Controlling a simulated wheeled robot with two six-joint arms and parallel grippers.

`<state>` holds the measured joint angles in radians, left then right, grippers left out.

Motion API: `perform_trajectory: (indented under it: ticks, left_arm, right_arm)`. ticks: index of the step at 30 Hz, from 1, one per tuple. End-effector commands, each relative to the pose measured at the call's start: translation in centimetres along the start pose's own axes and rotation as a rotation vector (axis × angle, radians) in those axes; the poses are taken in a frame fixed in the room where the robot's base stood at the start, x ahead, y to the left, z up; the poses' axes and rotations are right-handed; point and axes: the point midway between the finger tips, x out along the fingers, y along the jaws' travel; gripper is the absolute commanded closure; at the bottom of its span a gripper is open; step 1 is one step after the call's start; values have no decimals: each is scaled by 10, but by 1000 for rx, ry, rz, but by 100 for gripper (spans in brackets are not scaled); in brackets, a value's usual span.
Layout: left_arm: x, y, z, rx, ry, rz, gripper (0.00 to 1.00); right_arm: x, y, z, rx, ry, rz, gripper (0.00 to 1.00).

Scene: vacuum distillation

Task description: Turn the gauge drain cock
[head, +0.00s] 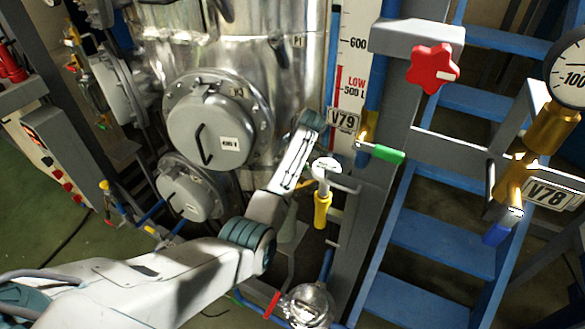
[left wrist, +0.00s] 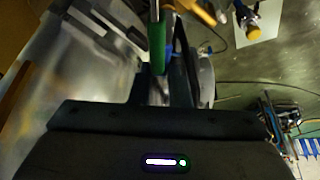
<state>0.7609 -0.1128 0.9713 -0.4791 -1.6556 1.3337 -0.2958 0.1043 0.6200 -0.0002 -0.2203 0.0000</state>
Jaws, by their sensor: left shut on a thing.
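My left arm comes in from the lower left in the head view and reaches up in front of the steel vessel. Its gripper is not clear in that view. In the left wrist view my left gripper (left wrist: 168,82) is shut on a green handle (left wrist: 157,45), which stands between its dark fingers. The far part of the handle runs out of the top of the picture. In the head view a green lever (head: 387,155) on a brass cock sits by the V79 tag (head: 343,120), with no finger seen on it. I cannot tell which cock the held handle belongs to. My right gripper is not in view.
The steel vessel (head: 290,75) with round flanged covers (head: 215,125) stands behind the arm. A yellow lever (head: 322,210) is close to the forearm. Blue stairs (head: 440,245), a red star handwheel (head: 433,68) and a dial gauge (head: 570,75) are at the right.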

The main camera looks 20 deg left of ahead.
Motion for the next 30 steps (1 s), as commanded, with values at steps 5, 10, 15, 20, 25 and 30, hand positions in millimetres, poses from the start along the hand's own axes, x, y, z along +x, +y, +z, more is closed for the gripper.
perform_trajectory:
  ticks: [5,10,15,20,25,30]
  left_arm:
    - [-3,-4,4,-128,-10,-47,100]
    - [-3,-10,5,-229,-9,-90,100]
    - [-4,-14,6,-299,-9,-119,100]
    - [-4,-16,6,-335,-8,-133,100]
    - [-4,-17,6,-350,-8,-139,100]
    - [-4,-17,6,-351,-8,-140,100]
  right_arm:
    - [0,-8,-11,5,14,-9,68]
    - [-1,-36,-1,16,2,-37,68]
    - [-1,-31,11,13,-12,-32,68]
    - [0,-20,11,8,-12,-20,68]
    - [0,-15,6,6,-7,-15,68]
    - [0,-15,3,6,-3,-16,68]
